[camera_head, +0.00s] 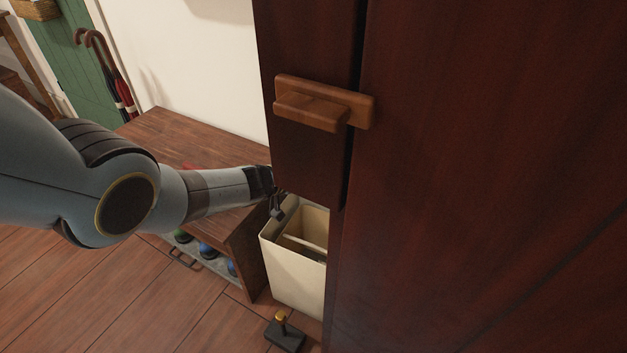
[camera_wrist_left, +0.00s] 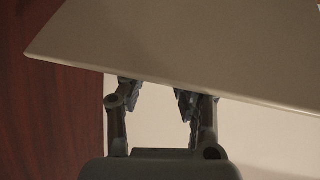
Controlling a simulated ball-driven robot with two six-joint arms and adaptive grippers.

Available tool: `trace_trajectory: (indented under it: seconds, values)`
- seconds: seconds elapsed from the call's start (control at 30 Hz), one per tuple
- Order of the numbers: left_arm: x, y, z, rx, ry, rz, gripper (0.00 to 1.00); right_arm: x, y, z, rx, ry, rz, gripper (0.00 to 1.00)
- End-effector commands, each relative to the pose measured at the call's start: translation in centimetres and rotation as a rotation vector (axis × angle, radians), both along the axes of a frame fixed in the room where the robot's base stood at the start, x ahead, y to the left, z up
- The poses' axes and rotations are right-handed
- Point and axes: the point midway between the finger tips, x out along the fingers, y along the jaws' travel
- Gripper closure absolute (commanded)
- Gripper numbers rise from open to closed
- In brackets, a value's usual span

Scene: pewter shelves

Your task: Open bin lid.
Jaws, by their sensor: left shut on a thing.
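A cream bin (camera_head: 290,277) stands on the floor beside the dark wooden cabinet, which hides its right side. Its top is open and I see into part of its inside. My left gripper (camera_head: 277,207) is at the bin's upper back left edge, shut on what looks like the bin lid. In the left wrist view the lid (camera_wrist_left: 200,48) is a broad pale panel, tilted, and covers the fingertips of the left gripper (camera_wrist_left: 155,92). The exact grip on the lid is hidden. My right gripper is not in view.
The tall dark cabinet (camera_head: 480,180) with a wooden handle (camera_head: 322,104) fills the right side. A wooden bench (camera_head: 190,140) stands left of the bin. A black block with a yellow knob (camera_head: 285,334) is on the floor before it. Floor at lower left is clear.

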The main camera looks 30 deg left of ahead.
Motion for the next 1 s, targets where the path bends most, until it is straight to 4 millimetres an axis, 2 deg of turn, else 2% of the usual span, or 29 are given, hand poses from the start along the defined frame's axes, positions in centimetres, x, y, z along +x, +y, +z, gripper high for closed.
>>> trace_trajectory:
  seconds: [0.03,0.3,0.7,1.0]
  values:
    - [1.6,-0.3,1.3,-0.011,-0.021,-0.003,1.00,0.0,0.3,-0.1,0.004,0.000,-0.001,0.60]
    - [5.8,-0.3,2.4,-0.011,-0.015,-0.004,1.00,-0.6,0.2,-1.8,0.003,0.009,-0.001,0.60]
    - [6.1,-0.1,2.7,-0.011,-0.011,-0.004,0.99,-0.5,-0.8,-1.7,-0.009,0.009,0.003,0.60]
    - [5.9,0.0,2.4,-0.007,-0.005,-0.002,0.60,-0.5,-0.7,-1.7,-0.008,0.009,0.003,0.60]
